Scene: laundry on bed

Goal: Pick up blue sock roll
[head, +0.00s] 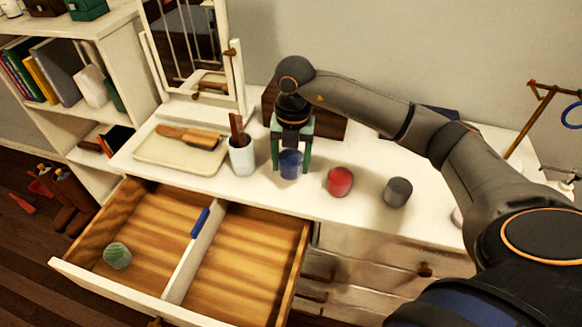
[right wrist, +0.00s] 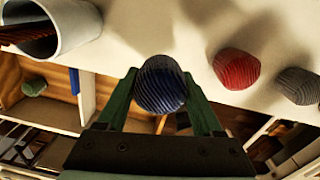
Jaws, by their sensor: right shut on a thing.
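The blue sock roll (head: 290,165) is between the fingers of my right gripper (head: 291,168), near the front edge of the white dresser top. In the right wrist view the ribbed blue sock roll (right wrist: 160,84) sits between the two green fingertips (right wrist: 163,95), and the gripper is shut on it. I cannot tell whether it still touches the dresser top. My left gripper is not in view.
A red sock roll (head: 339,181) and a grey one (head: 398,191) lie to the right on the dresser top (head: 240,193). A white cup (head: 242,157) stands close at left, beside a tray (head: 150,152). The open divided drawer (head: 250,255) holds a green roll (head: 117,255).

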